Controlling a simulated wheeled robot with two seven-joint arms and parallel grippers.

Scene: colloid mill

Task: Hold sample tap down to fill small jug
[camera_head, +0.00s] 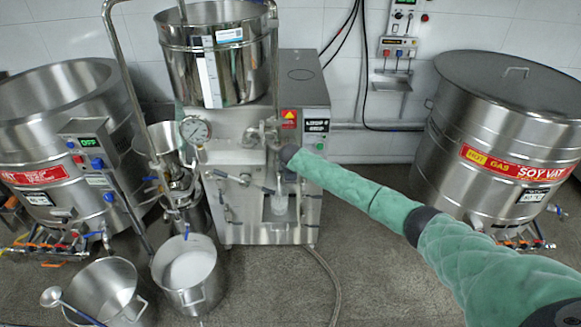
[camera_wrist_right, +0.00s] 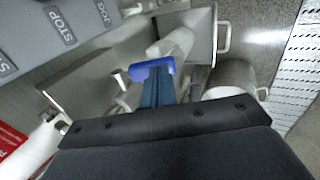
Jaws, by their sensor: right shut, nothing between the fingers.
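The colloid mill (camera_head: 262,150) stands in the middle of the head view, under a steel hopper. The sample tap's blue handle (camera_head: 268,190) is low on its front, and it also shows in the right wrist view (camera_wrist_right: 150,70). The small jug (camera_head: 279,204), pale and translucent, stands below the tap and is also in the wrist view (camera_wrist_right: 174,44). I cannot tell how full it is. My right gripper (camera_wrist_right: 158,90) is shut and empty, with its tips at the blue handle; they appear to touch it. My left gripper is out of view.
A steel pot with whitish contents (camera_head: 188,268) and an emptier pot with a ladle (camera_head: 106,290) stand on the floor at front left. Large vats flank the mill left (camera_head: 58,150) and right (camera_head: 500,135). A hose (camera_head: 330,275) lies on the floor.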

